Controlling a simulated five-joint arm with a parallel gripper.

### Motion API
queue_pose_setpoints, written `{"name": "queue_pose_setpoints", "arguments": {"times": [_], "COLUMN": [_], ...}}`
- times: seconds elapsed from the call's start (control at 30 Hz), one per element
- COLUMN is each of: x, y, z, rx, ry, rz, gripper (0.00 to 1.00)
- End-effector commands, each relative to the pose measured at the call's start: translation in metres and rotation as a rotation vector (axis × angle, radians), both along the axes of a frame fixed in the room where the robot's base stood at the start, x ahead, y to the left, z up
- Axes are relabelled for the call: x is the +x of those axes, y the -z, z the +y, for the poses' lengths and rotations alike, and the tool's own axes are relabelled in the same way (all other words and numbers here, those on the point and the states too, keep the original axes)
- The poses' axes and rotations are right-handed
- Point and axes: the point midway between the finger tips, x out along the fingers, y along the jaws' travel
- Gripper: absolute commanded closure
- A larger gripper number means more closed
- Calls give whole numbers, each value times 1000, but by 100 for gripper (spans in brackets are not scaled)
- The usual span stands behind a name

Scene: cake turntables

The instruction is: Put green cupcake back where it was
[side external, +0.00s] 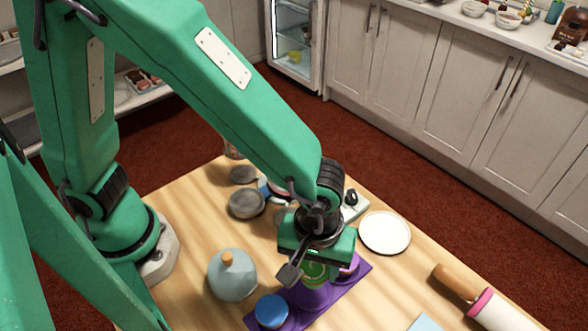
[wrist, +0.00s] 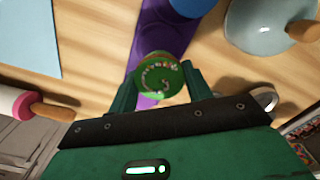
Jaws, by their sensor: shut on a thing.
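The green cupcake (side external: 314,271) sits between the fingers of my gripper (side external: 314,276), which is shut on it. In the wrist view the green cupcake (wrist: 160,77) shows its top with pale decoration, and the gripper fingers (wrist: 160,92) are on either side of it. A purple tray (side external: 353,286) lies below, and it also shows in the wrist view (wrist: 153,35). Purple round parts show under and beside the cupcake.
A grey-blue dome (side external: 231,275) with a wooden knob stands left of the tray. A white plate (side external: 385,232) lies behind it to the right. A rolling pin (side external: 495,311) lies at the right. Grey round items (side external: 246,203) stand at the back left.

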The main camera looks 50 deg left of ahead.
Motion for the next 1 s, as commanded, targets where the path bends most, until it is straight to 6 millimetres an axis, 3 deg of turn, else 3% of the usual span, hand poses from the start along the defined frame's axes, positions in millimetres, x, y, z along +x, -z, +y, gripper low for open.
{"name": "queue_pose_setpoints", "arguments": {"times": [0.43, 0.93, 0.97, 1.0], "x": [-1, 0, 0, 0], "y": [37, 43, 43, 43], "z": [1, 0, 0, 0], "rx": [2, 1, 0, 0], "ry": [0, 0, 0, 0], "rz": [2, 1, 0, 0], "gripper": [77, 77, 49, 41]}}
